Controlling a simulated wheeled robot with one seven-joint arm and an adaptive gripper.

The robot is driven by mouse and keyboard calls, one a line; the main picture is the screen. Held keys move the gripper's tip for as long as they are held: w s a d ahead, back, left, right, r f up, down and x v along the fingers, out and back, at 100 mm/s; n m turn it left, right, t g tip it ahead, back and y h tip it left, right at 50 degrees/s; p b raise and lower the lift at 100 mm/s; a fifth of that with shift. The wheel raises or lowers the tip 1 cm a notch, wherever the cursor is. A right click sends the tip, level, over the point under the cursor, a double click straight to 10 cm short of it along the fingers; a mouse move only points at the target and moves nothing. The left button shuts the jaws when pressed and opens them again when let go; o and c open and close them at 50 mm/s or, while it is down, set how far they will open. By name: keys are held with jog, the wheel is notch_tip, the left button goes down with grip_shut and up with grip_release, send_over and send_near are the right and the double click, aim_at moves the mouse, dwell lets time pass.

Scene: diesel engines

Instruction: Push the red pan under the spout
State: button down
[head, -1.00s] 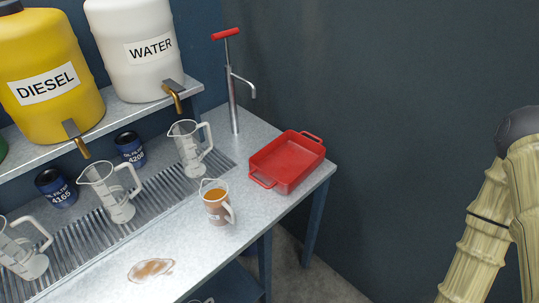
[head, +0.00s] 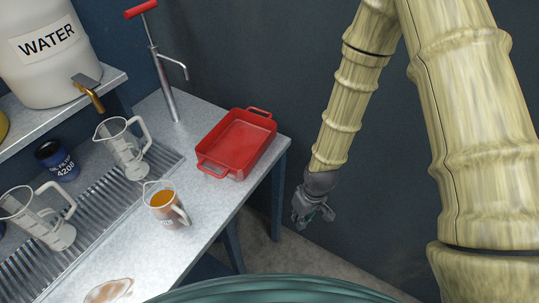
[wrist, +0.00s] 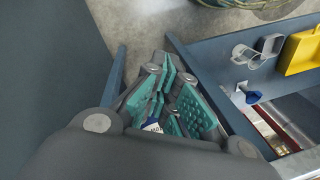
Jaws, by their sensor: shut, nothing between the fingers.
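The red pan (head: 238,145) is a shallow rectangular tray with a handle at each end. It sits flat near the right end of the metal bench (head: 228,190). The pump (head: 164,80) has a red T-handle and stands at the back of the bench, left of and behind the pan. Its thin curved spout (head: 179,68) points to the right; the pan is in front and to the right of it. My gripper (head: 305,222) is shut and empty, off the bench's right end and apart from the pan. In the wrist view its teal-padded fingers (wrist: 163,105) are together; the pan does not show there.
A jug of brown liquid (head: 165,205) stands left of the pan, and clear jugs (head: 126,148) stand on the ribbed drain strip. A puddle (head: 108,291) lies on the bench front. The wall is close behind.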

aim_at(269, 161)
jog(key=w+a+r+n+h+b, duration=0.1)
jog(key=w+a+r+n, duration=0.2)
jog(key=w+r, duration=0.6)
jog(key=w+a+r+n+h+b, duration=0.1)
jog(key=w+a+r+n, duration=0.15)
jog(key=w+r, duration=0.7)
jog(key=shift+n, duration=0.25)
jog(key=shift+s+a+f+p, duration=0.25)
jog(key=shift+a+f+p, duration=0.2)
jog(key=shift+f+p, duration=0.45)
jog(key=shift+s+a+f+p, duration=0.3)
jog(key=shift+a+f+p, duration=0.2)
jog(key=shift+f, duration=0.75)
jog(key=shift+s+a+f+p, duration=0.25)
jog(key=shift+a+f+p, duration=0.15)
jog(key=shift+f+p, duration=0.5)
jog(key=shift+w+a+f, duration=0.1)
jog(key=shift+f, duration=0.05)
